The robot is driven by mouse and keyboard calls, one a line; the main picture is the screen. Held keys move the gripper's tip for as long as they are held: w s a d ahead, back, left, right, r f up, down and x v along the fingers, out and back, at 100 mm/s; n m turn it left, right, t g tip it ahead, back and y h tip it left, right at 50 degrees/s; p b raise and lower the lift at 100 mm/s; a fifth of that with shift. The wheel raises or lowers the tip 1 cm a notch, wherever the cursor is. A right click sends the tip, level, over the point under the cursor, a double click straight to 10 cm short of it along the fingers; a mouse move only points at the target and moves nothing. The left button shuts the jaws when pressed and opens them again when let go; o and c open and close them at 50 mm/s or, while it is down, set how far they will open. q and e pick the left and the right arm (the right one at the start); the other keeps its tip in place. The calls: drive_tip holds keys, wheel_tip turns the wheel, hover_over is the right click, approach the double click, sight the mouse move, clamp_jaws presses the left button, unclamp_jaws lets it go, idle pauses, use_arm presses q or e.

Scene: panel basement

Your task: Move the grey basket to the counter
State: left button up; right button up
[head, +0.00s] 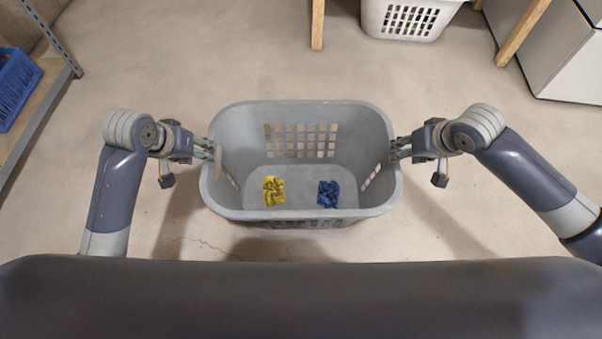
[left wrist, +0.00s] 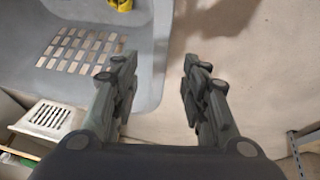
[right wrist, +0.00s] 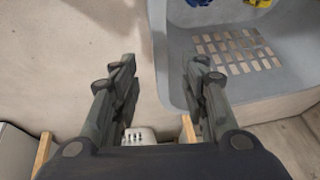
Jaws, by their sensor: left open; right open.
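The grey basket (head: 236,135) appears upright on the floor in the middle of the head view, with a yellow cloth (head: 274,191) and a blue cloth (head: 328,194) inside. My left gripper (head: 211,151) is open at its left rim; in the left wrist view the fingers (left wrist: 158,62) stand on either side of the basket's edge (left wrist: 146,45). My right gripper (head: 397,148) is open at the right rim; in the right wrist view the fingers (right wrist: 164,64) also straddle the basket's edge (right wrist: 285,35). I cannot make out a counter top for certain.
A white basket (head: 400,30) stands at the back between wooden legs (head: 317,25). A pale cabinet (head: 565,65) is at the back right. A shelf (head: 35,110) with a blue crate (head: 15,85) is at the left. The floor behind the grey basket is clear.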

use_arm(q)
drive_tip(key=x, duration=0.8)
drive_tip(key=shift+w+d+f, duration=0.1)
drive_tip(key=shift+f, duration=0.25)
use_arm(e)
drive_tip(key=x, duration=0.8)
drive_tip(key=shift+w+f, duration=0.15)
drive_tip(key=shift+f, duration=0.15)
use_arm(q)
clamp_jaws()
use_arm(e)
clamp_jaws()
use_arm(q)
drive_tip(key=shift+r, duration=0.1)
